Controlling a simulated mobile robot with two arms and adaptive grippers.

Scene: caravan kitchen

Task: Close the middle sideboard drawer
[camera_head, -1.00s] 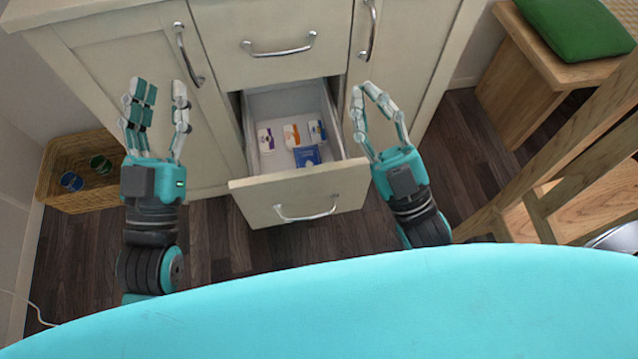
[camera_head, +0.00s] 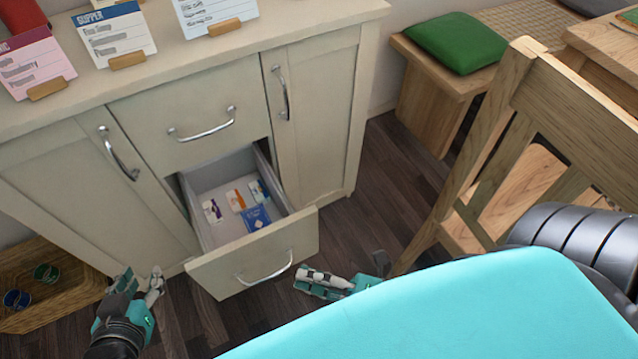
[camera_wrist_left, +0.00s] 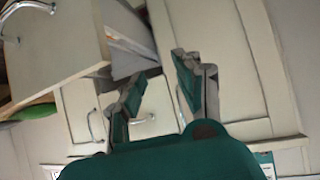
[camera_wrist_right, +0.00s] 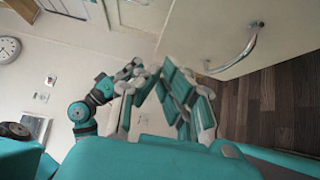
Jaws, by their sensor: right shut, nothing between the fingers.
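The sideboard drawer (camera_head: 300,245) below the upper drawer stands pulled out. Its metal handle (camera_head: 265,270) is on the front panel, and small packets (camera_head: 240,203) lie inside. My left gripper (camera_head: 141,278) is open and empty, low in front of the left door and left of the drawer. The left wrist view shows its fingers apart and the drawer front (camera_wrist_left: 55,45) at upper left. My right gripper (camera_head: 306,283) is shut and empty, low beside the drawer front, right of the handle. The right wrist view shows the drawer front and handle (camera_wrist_right: 235,58) close to its fingers; contact is unclear.
The sideboard (camera_head: 308,60) has a shut upper drawer (camera_head: 185,105) and side doors, with cards (camera_head: 115,35) on top. A wooden chair (camera_head: 480,150) stands at right, near a bench with a green cushion (camera_head: 455,42).

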